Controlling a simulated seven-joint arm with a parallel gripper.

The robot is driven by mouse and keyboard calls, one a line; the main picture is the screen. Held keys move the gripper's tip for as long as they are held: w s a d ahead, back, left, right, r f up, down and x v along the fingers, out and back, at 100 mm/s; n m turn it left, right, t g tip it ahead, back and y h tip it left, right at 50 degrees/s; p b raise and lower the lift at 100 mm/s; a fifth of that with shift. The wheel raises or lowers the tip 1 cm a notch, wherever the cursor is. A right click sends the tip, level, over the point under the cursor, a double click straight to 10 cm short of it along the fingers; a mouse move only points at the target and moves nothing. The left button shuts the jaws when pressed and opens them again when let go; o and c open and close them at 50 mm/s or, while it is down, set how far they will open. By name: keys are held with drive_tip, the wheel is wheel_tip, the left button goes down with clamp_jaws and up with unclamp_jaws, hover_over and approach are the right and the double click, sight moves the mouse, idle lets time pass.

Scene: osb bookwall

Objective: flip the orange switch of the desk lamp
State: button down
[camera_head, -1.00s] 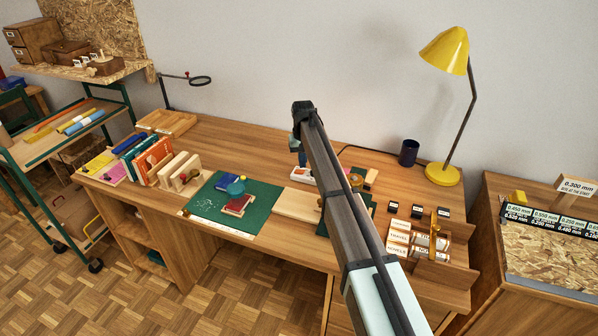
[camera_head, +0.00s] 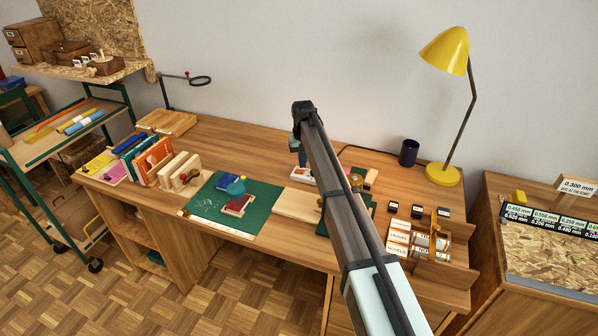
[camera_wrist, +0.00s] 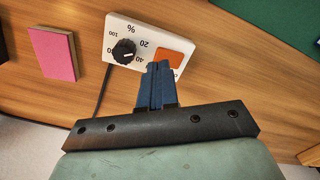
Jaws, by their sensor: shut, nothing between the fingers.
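The yellow desk lamp (camera_head: 445,52) stands at the back right of the desk on a round yellow base (camera_head: 442,174). In the wrist view a white control box (camera_wrist: 120,33) carries a black dial (camera_wrist: 124,52) with percent marks and an orange switch (camera_wrist: 168,58). In the head view, my arm partly hides the box. My gripper (camera_wrist: 158,70) is shut and empty. Its blue fingertips show at the lower left edge of the orange switch and overlap it in the picture. I cannot tell whether they touch it.
A pink block (camera_wrist: 58,54) lies left of the box, with a dark cable (camera_wrist: 102,92) between. A dark cup (camera_head: 408,153) stands near the lamp base. A green mat (camera_head: 262,198) and several books and stamps occupy the desk. Bare wood surrounds the pink block.

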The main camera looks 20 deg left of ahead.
drive_tip(key=shift+f, duration=1)
idle(1.1)
drive_tip(key=shift+r, duration=0.2)
drive_tip(key=shift+r, duration=3.35)
